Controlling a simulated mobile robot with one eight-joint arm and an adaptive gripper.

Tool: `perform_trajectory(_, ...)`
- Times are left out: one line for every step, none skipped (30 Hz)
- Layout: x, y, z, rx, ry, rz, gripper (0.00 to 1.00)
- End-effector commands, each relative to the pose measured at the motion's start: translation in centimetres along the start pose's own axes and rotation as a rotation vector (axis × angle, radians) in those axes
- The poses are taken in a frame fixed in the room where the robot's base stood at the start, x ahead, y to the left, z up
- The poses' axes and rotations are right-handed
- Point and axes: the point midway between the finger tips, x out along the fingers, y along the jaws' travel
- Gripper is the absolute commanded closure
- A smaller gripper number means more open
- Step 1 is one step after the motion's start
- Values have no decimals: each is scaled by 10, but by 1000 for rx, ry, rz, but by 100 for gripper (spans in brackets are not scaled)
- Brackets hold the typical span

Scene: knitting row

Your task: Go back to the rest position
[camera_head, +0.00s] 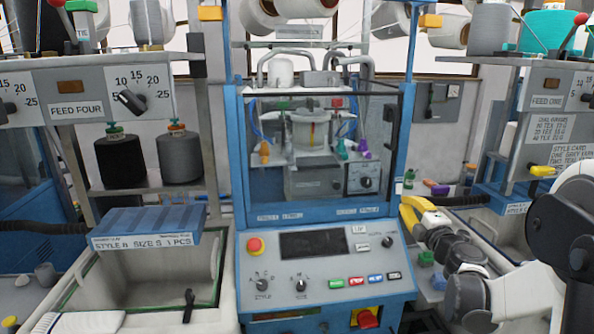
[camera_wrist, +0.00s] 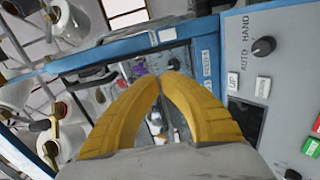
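My gripper (camera_head: 412,216) has yellow fingers and is in front of the right side of the blue machine, near the right edge of its control panel (camera_head: 322,262). In the wrist view my gripper (camera_wrist: 161,77) shows its two curved fingers meeting at the tips, with nothing held between them. My arm comes in from the right of the head view. The gripper is apart from the panel as far as I can see.
An open bin (camera_head: 150,322) with a blue-edged style sign (camera_head: 150,228) stands at the left. A red stop button (camera_head: 255,245) and a dark screen (camera_head: 313,243) are on the panel. Yarn cones (camera_head: 180,157) sit on the left shelf. A bin with clutter lies behind my arm.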

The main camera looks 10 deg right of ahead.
Motion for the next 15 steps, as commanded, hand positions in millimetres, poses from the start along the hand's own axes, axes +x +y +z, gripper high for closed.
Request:
perform_trajectory(-4, 16, -6, 44, -27, 19, 100)
perform_trajectory(-8, 27, -7, 80, -52, 32, 100)
perform_trajectory(-15, 42, -10, 139, -90, 50, 100)
perform_trajectory(-22, 53, -11, 190, -124, 62, 100)
perform_trajectory(-29, 63, -13, 245, -158, 70, 100)
perform_trajectory(-41, 73, -15, 323, -208, 77, 100)
perform_trajectory(-50, 78, -17, 383, -243, 77, 100)
perform_trajectory(-61, 80, -19, 442, -280, 73, 100)
perform_trajectory(-76, 81, -23, 523, -327, 62, 100)
perform_trajectory(-87, 80, -26, 583, -361, 48, 100)
perform_trajectory(-99, 76, -30, 642, -396, 31, 100)
perform_trajectory(-116, 69, -36, 722, -440, 1, 100)
perform_trajectory(-130, 62, -42, 781, -473, -25, 100)
perform_trajectory(-144, 54, -49, 838, -504, -56, 100)
perform_trajectory(-163, 40, -60, 914, -545, -104, 100)
